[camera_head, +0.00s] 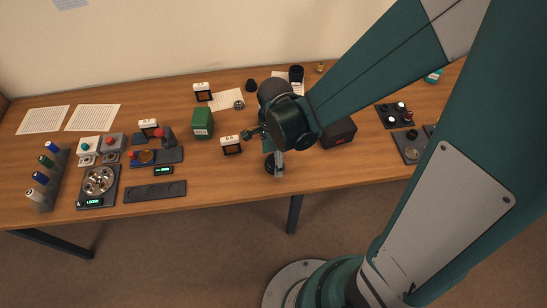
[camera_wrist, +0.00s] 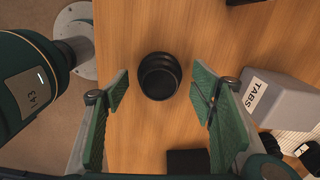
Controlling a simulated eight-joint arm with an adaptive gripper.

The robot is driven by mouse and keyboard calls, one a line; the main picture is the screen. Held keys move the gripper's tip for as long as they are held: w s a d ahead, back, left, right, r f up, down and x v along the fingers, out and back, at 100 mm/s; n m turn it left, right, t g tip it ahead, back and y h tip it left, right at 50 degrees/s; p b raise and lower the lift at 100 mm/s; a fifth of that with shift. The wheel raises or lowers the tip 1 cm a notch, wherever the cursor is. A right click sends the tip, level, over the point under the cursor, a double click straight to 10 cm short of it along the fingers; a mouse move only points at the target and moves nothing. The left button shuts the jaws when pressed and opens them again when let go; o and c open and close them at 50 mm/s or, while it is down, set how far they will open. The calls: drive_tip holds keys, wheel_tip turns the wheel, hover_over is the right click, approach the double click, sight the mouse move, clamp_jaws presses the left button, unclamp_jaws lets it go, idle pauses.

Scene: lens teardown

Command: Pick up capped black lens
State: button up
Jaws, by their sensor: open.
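A black round lens (camera_wrist: 159,76) stands on the wooden table in the wrist view, seen from above. It sits between the green pads of my gripper (camera_wrist: 160,92), with a clear gap on both sides. My gripper is open and empty, above the lens. In the head view my gripper (camera_head: 277,162) is low over the front part of the table, and a dark part of the lens (camera_head: 269,166) shows beside it. My wrist hides much there. I cannot make out the cap clearly.
A grey box marked TABS (camera_wrist: 278,98) lies right of the fingers in the wrist view. The table's front edge is close.

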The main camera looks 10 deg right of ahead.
drive_tip(key=shift+f, duration=0.55)
drive_tip(key=c, duration=1.1)
drive_tip(key=shift+r, duration=0.1)
drive_tip(key=shift+r+p, duration=1.25)
drive_tip(key=shift+r, duration=3.65)
